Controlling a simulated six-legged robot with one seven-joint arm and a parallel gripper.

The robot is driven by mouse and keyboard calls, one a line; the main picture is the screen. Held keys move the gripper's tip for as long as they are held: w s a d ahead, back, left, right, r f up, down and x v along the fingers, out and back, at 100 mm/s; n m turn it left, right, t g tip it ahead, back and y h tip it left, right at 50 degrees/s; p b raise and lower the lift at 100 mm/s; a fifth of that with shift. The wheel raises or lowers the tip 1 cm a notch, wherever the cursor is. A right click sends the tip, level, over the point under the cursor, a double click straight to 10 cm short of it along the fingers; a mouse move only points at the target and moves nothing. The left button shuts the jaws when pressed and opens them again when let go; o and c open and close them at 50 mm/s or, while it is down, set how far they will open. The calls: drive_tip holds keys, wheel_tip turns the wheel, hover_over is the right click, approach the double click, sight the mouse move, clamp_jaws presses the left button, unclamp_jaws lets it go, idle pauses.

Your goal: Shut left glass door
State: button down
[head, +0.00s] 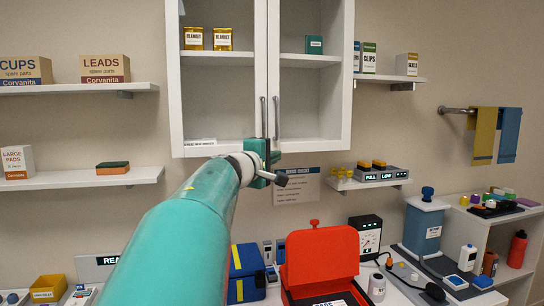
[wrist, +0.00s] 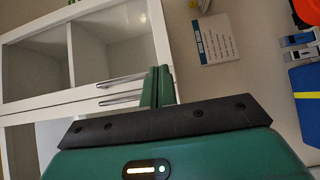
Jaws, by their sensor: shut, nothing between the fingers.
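The wall cabinet has a left glass door (head: 173,90) and a right glass door (head: 347,80), both white-framed. The left door's metal handle (head: 263,117) stands beside the right door's handle (head: 277,117) at the middle. Both doors look flush or nearly so; I cannot tell whether the left one is fully shut. My gripper (head: 262,147) is at the lower middle of the cabinet, just below the handles. In the wrist view its green fingers (wrist: 157,82) are together and empty, close to the left handle (wrist: 120,98) and right handle (wrist: 122,79). Contact is unclear.
A poster (head: 297,186) hangs on the wall below the cabinet. Shelves flank it, including one with yellow items (head: 341,175) at the lower right. A red open case (head: 320,258) and a blue box (head: 245,270) stand on the counter below.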

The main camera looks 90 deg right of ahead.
drive_tip(key=s+a, duration=0.1)
drive_tip(key=a, duration=0.5)
drive_tip(key=shift+a, duration=0.25)
drive_tip(key=shift+s+f, duration=0.1)
drive_tip(key=w+a+f+n+t+y, duration=0.15)
drive_tip(key=w+a+f+t, duration=0.35)
drive_tip(key=w, duration=0.5)
drive_tip(key=w+a+f+t+y, duration=0.25)
drive_tip(key=w+a+f, duration=0.35)
drive_tip(key=w, duration=0.5)
drive_tip(key=w+a+f+n+t+y, duration=0.1)
drive_tip(key=w+a+f+t, duration=0.4)
drive_tip(key=w, duration=0.5)
drive_tip(key=w+a+f+n+t+y, duration=0.1)
drive_tip(key=w+a+f+y, duration=0.25)
drive_tip(key=a, duration=0.65)
drive_tip(key=w+a+f+n+t+y, duration=0.15)
drive_tip(key=w+a+f, duration=0.35)
drive_tip(key=a, duration=0.5)
drive_tip(key=s+a+f+y, duration=0.1)
drive_tip(key=a+f+y, duration=0.1)
drive_tip(key=a, duration=0.7)
drive_tip(key=s+a+f+n+y, duration=0.1)
drive_tip(key=a+f+y, duration=0.2)
drive_tip(key=a, duration=0.5)
drive_tip(key=shift+a+f+y, duration=0.3)
drive_tip(key=shift+a+f, duration=0.1)
drive_tip(key=shift+f, duration=0.35)
